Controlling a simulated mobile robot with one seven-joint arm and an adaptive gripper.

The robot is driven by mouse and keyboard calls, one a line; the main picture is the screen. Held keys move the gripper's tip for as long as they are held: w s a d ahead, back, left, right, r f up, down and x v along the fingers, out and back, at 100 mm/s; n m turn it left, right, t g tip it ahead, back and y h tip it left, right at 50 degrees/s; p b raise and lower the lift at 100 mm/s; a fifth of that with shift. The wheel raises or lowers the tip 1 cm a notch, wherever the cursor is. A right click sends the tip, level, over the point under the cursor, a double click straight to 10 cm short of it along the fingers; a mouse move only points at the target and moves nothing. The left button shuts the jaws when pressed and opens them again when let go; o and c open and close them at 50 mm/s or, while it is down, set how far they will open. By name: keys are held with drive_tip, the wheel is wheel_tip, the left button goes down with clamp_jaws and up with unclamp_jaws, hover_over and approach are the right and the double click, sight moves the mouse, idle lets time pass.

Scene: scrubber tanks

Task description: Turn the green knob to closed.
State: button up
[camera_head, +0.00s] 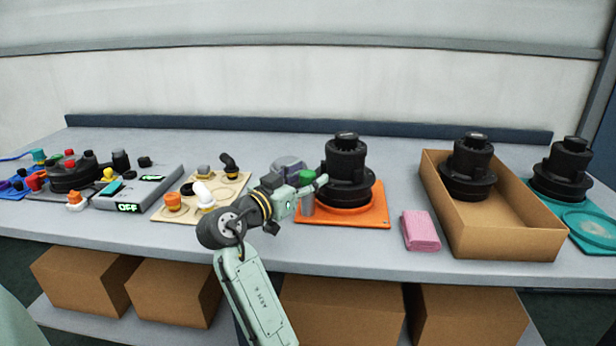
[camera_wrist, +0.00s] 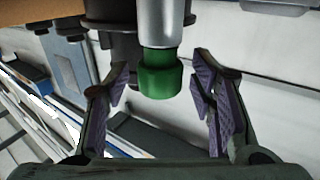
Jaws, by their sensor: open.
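The green knob (camera_head: 306,177) sits at the upper end of a grey cylinder (camera_head: 307,204) beside the black scrubber tank (camera_head: 347,172) on the orange tray (camera_head: 368,216). In the wrist view the green knob (camera_wrist: 161,76) shows on the end of the pale metal cylinder (camera_wrist: 160,24), between my fingers. My gripper (camera_wrist: 160,85) is open, with one purple-padded finger on each side and visible gaps to the knob. In the head view my gripper (camera_head: 308,188) is at the knob, its fingers partly hidden. I see no mark telling the knob's setting.
A pink cloth (camera_head: 421,231) lies right of the orange tray. A cardboard box (camera_head: 505,246) holds another black tank. A beige board (camera_head: 235,188) with fittings and a grey device reading OFF (camera_head: 152,193) stand to the left. Bare tabletop runs along the front.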

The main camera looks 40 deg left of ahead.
drive_tip(key=s, duration=1.1)
drive_tip(key=shift+s, duration=0.15)
